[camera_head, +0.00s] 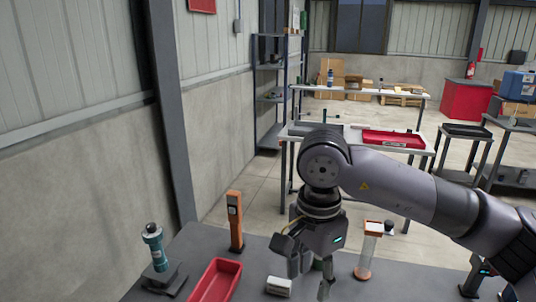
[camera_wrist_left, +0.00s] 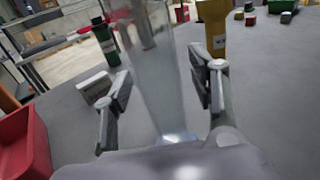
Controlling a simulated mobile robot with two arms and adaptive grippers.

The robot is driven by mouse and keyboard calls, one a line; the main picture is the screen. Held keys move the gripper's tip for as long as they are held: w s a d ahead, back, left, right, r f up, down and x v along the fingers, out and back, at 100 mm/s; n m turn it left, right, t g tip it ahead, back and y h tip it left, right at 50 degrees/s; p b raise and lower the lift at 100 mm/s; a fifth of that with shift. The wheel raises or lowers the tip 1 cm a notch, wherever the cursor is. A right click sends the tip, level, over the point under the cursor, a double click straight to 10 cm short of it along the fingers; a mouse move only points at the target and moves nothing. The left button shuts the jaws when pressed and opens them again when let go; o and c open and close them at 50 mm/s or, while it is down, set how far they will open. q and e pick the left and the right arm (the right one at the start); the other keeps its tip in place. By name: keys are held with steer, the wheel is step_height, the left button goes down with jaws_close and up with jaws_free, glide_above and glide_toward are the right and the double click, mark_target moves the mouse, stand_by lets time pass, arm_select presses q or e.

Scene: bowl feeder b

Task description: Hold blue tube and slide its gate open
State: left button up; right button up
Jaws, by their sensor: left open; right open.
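A clear, see-through tube (camera_wrist_left: 165,95) stands between the two fingers of my left gripper (camera_wrist_left: 160,76) in the left wrist view. The fingers are apart on either side, with gaps to the tube. A green tube (camera_wrist_left: 105,42) stands behind the left finger. My left gripper is not clearly visible in the head view.
A red tray (camera_head: 216,284) and a white box (camera_head: 279,286) lie on the dark table (camera_head: 200,243). An orange post (camera_head: 235,220) and a teal bottle-like object (camera_head: 154,247) on a dark stand are at left. A yellow-orange tube (camera_wrist_left: 213,28) stands beyond my left gripper.

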arm_select(q)
steer(key=b+v, duration=0.1)
steer(key=v, duration=1.9)
steer(key=shift+s+f, duration=0.1)
stand_by(0.3)
